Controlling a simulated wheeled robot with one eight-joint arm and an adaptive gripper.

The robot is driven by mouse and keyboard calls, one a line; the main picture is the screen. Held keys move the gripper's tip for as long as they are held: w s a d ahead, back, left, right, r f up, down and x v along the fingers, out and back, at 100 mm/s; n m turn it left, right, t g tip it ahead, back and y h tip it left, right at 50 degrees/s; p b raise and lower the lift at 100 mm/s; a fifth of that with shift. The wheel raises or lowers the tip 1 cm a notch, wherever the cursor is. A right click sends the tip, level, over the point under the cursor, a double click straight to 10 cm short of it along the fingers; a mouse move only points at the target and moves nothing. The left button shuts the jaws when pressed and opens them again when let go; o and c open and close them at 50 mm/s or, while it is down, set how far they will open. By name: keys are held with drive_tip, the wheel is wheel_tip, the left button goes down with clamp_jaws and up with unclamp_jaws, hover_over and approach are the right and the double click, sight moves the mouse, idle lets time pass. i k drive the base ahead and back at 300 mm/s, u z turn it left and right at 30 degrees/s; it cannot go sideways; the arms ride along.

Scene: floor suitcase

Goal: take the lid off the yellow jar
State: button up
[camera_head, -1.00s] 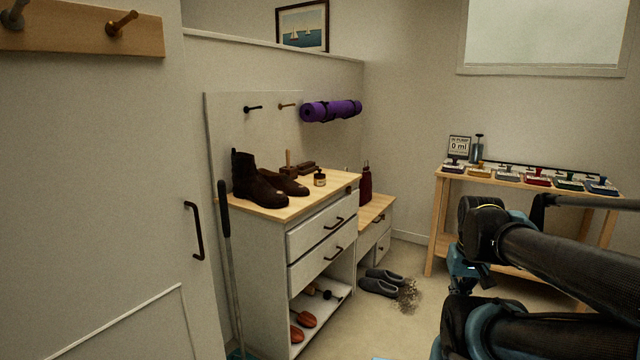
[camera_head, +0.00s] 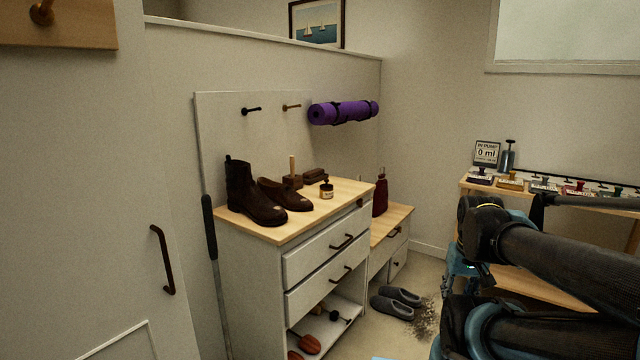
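A small jar (camera_head: 326,191) with a pale yellowish body and a dark lid stands upright on the wooden top of the white dresser (camera_head: 262,237), near its back right part. The lid appears to sit on the jar. It is too small here to make out details of the lid. No other yellow jar shows clearly. My arm fills the lower right of the view, well apart from the jar. My gripper cannot be made out in this view.
Brown boots (camera_head: 252,193) stand left of the jar, with a brush with an upright handle (camera_head: 292,176) behind it. A red bottle (camera_head: 380,192) stands on the lower bench. Grey slippers (camera_head: 396,304) and scattered dirt (camera_head: 425,322) lie on the floor right of the dresser.

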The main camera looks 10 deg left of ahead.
sight(326, 186)
drive_tip(key=u, duration=0.25)
drive_tip(key=i, duration=0.9)
drive_tip(key=u, duration=0.25)
